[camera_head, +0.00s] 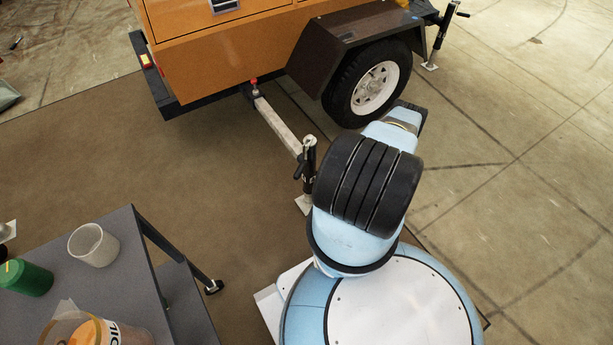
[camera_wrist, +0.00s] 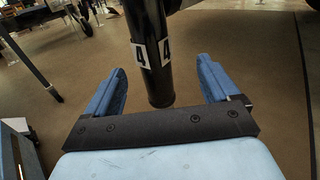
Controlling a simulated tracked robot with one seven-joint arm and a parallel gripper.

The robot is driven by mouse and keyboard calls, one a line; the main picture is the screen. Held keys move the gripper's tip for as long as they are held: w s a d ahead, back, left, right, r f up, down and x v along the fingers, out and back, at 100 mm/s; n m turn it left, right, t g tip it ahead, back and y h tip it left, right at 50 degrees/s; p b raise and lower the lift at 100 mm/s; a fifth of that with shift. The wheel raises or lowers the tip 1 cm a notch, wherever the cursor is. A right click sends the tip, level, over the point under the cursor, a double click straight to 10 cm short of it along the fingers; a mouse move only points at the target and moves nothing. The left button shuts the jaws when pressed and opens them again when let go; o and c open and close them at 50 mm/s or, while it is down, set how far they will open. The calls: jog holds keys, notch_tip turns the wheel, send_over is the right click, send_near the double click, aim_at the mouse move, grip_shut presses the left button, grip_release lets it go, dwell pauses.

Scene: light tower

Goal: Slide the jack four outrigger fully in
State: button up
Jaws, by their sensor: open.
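The jack four (camera_wrist: 150,55) is a black upright tube with white "4" labels in the wrist view. It stands between the two blue fingers of my open gripper (camera_wrist: 162,78), with visible gaps on both sides. In the head view the jack (camera_head: 309,160) stands at the outer end of the pale outrigger beam (camera_head: 278,126), which sticks out from the orange trailer (camera_head: 220,55). A red-topped pin (camera_head: 253,82) shows where the beam meets the trailer. My gripper is hidden behind my arm in the head view.
A trailer wheel (camera_head: 372,85) under a dark fender is close to my arm. A grey cart (camera_head: 130,235) with a white cup (camera_head: 93,245) and a green container (camera_head: 25,277) stands at lower left. Another jack (camera_head: 440,38) stands at the upper right. Floor left of the beam is clear.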

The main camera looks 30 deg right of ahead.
aim_at(306, 175)
jog(key=shift+m+t+h, duration=0.3)
jog(key=shift+m+t, duration=0.1)
jog(key=shift+m, duration=0.1)
jog(key=w+a+f, duration=0.1)
jog(key=w+a, duration=0.5)
jog(key=w+a+f, duration=0.1)
jog(key=w+a, duration=0.2)
jog(key=shift+w+a+f, duration=0.15)
jog(key=shift+a+f, duration=0.05)
jog(key=shift+f, duration=0.1)
jog(key=c, duration=1.3)
jog(key=shift+d, duration=0.25)
jog(key=shift+c, duration=0.5)
jog(key=shift+w+a, duration=0.1)
